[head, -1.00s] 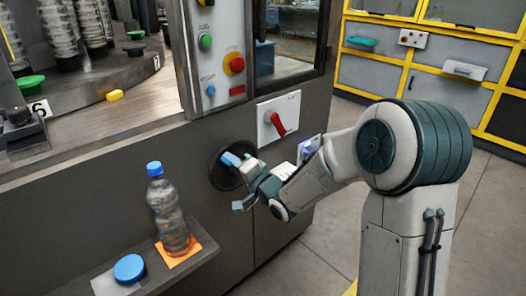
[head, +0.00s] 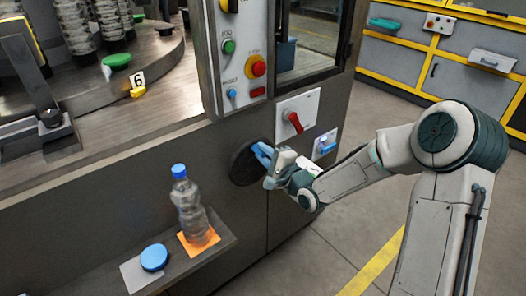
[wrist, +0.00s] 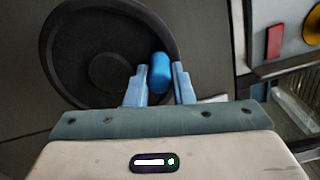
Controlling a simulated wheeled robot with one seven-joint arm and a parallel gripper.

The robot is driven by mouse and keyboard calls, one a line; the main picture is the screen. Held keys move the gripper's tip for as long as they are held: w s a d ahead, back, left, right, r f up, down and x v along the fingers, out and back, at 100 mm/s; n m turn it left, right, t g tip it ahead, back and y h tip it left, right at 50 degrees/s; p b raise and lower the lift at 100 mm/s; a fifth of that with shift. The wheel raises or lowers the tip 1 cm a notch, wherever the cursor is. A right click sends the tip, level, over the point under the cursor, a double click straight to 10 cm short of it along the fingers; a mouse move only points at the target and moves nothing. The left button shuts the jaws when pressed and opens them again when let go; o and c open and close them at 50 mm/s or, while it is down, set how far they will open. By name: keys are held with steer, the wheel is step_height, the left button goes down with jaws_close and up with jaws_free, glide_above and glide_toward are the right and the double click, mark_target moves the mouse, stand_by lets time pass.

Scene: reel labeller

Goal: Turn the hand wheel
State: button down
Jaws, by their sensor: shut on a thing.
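The hand wheel (head: 243,166) is a black disc on the dark front panel of the machine. In the wrist view the wheel (wrist: 70,55) fills the upper left, and its blue handle (wrist: 160,72) stands out at the right part of the rim. My gripper (wrist: 160,86) is shut on this handle, one pale blue finger on each side. In the head view my gripper (head: 263,152) is at the wheel's right edge and covers part of it; the handle is hard to tell from the fingers there.
A red rotary switch (head: 293,122) and a button panel with a red emergency stop (head: 256,66) are above the wheel. A shelf (head: 225,240) below left holds a clear bottle (head: 190,210) and a blue lid (head: 154,257).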

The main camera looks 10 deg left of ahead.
steer(key=shift+s+a+r, duration=0.15)
steer(key=shift+s+a, duration=0.2)
steer(key=shift+a, duration=0.1)
steer(key=c, duration=1.3)
jaws_free()
steer(key=shift+s+a, duration=0.15)
steer(key=shift+o, duration=0.2)
steer(key=shift+w+d, duration=0.2)
steer(key=shift+d, duration=0.15)
steer(key=v, duration=1.3)
steer(key=shift+s+d+p, duration=0.3)
steer(key=shift+p, duration=0.1)
